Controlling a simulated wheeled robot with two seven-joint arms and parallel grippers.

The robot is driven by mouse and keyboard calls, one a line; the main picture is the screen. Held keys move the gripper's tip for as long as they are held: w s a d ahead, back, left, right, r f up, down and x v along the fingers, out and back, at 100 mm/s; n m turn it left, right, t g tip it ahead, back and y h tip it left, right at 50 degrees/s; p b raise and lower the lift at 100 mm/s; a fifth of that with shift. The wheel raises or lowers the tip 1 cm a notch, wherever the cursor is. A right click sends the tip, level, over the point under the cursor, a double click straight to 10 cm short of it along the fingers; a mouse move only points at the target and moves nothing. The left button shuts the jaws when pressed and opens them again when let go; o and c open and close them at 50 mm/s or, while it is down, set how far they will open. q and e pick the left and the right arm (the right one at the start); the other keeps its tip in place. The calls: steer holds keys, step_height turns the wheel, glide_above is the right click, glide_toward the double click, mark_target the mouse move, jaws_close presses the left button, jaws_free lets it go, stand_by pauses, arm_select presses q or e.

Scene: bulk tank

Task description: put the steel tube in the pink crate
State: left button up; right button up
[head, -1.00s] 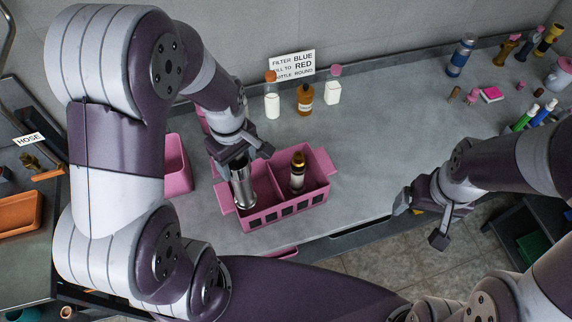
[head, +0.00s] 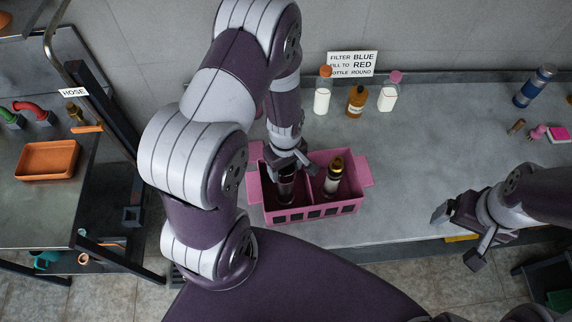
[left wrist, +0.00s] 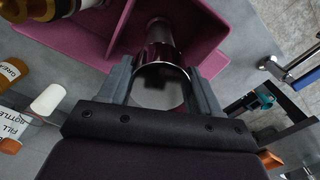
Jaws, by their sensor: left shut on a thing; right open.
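The steel tube (head: 286,190) stands roughly upright inside the left compartment of the pink crate (head: 310,213). My left gripper (head: 290,168) is above that compartment, shut on the tube's upper end. In the left wrist view the shiny tube (left wrist: 160,50) sits between the two fingers (left wrist: 160,85), with the pink crate wall (left wrist: 204,42) beside it. The tube's lower end is hidden, so I cannot tell whether it touches the crate floor.
A dark bottle with a gold cap (head: 333,176) stands in the crate's right compartment. Three bottles, one amber (head: 356,101), stand behind the crate by a sign (head: 352,64). An orange tray (head: 48,160) is on the left bench.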

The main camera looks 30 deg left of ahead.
arm_select(q)
steer(key=shift+s+f, duration=0.1)
steer(key=shift+f, duration=0.1)
steer(key=o, duration=1.6)
steer(key=shift+r, duration=0.1)
steer(key=shift+r, duration=0.6)
steer(key=s+d+r+m+b, duration=0.1)
steer(key=s+r+m, duration=0.1)
steer(key=r+m, duration=0.4)
steer(key=s+d+r+m+t+b, duration=0.1)
steer(key=s+r+m, duration=0.1)
steer(key=r+m, duration=0.3)
step_height(320, 180, up, 3)
steer(key=shift+d+r+m, duration=0.1)
steer(key=shift+d+m, duration=0.15)
steer(key=shift+m, duration=0.15)
